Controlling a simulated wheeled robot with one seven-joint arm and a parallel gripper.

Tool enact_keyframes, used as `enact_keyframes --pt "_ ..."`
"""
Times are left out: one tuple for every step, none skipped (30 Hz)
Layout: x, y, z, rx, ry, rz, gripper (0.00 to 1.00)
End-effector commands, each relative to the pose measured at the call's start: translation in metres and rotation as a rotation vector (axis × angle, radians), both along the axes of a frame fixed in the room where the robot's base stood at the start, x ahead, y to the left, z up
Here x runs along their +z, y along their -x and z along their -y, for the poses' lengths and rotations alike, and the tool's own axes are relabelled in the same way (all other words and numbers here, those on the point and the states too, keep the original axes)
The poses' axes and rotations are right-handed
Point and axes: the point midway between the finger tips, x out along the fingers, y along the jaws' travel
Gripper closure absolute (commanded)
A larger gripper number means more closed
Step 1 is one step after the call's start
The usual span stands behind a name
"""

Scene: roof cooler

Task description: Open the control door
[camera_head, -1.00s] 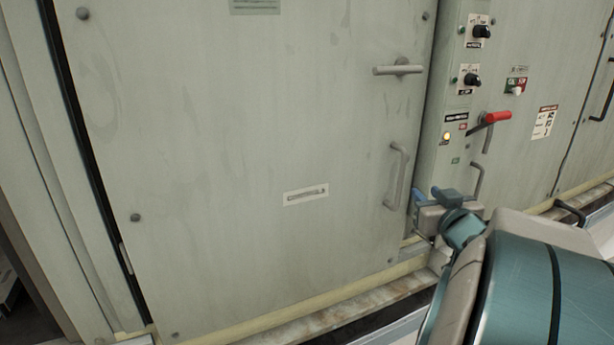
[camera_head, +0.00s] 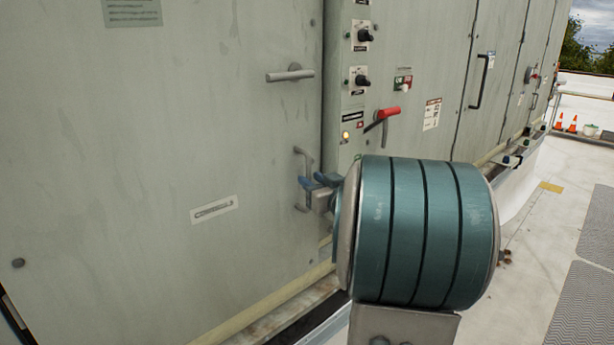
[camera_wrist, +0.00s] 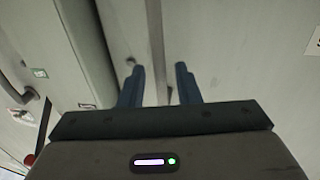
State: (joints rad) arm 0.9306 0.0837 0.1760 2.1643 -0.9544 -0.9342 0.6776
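The large grey door (camera_head: 160,150) fills the left of the head view and looks shut. It carries a horizontal lever handle (camera_head: 290,75) and, below it, a vertical pull handle (camera_head: 301,160) near its right edge. My gripper (camera_head: 315,182) has blue fingers and is right at the pull handle, which it partly hides. In the wrist view the fingers (camera_wrist: 159,80) are apart, with a grey bar (camera_wrist: 154,40), seemingly the pull handle, lying in line with the gap. I cannot tell whether the fingers touch it.
Right of the door is a panel with knobs (camera_head: 363,80) and a red-handled switch (camera_head: 386,114). Another door with a dark handle (camera_head: 481,82) is farther right. Open roof floor (camera_head: 540,225) lies at right, with orange cones (camera_head: 572,124) beyond.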

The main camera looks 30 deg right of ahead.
Motion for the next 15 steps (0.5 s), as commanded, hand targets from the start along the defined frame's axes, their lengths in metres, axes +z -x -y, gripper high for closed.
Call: enact_keyframes --pt "0.0 -0.008 0.0 0.002 -0.002 -0.001 0.7" --pt "0.0 -0.012 0.0 0.002 -0.001 -0.001 0.7" --pt "0.001 -0.016 0.001 0.001 -0.001 0.0 0.7" --pt "0.0 -0.018 0.001 0.0 -0.001 -0.001 0.7" --pt "0.0 -0.021 0.001 0.0 -0.001 -0.001 0.7" --pt "0.0 -0.023 0.001 0.0 0.0 -0.001 0.7" --pt "0.0 -0.025 0.001 0.0 0.0 -0.001 0.7" --pt "0.0 -0.026 0.001 0.0 0.0 0.0 0.7" --pt "0.0 -0.027 0.001 0.0 0.001 0.0 0.7" --pt "0.0 -0.027 0.001 0.0 0.001 0.0 0.7" --pt "0.0 -0.027 0.001 0.0 0.001 0.0 0.7" --pt "0.0 -0.027 0.001 0.0 0.001 0.0 0.7" --pt "0.0 -0.027 0.001 0.0 0.001 0.0 0.7" --pt "0.0 -0.027 0.001 0.0 0.001 0.0 0.7" --pt "0.0 -0.027 0.001 0.0 0.001 0.0 0.7"
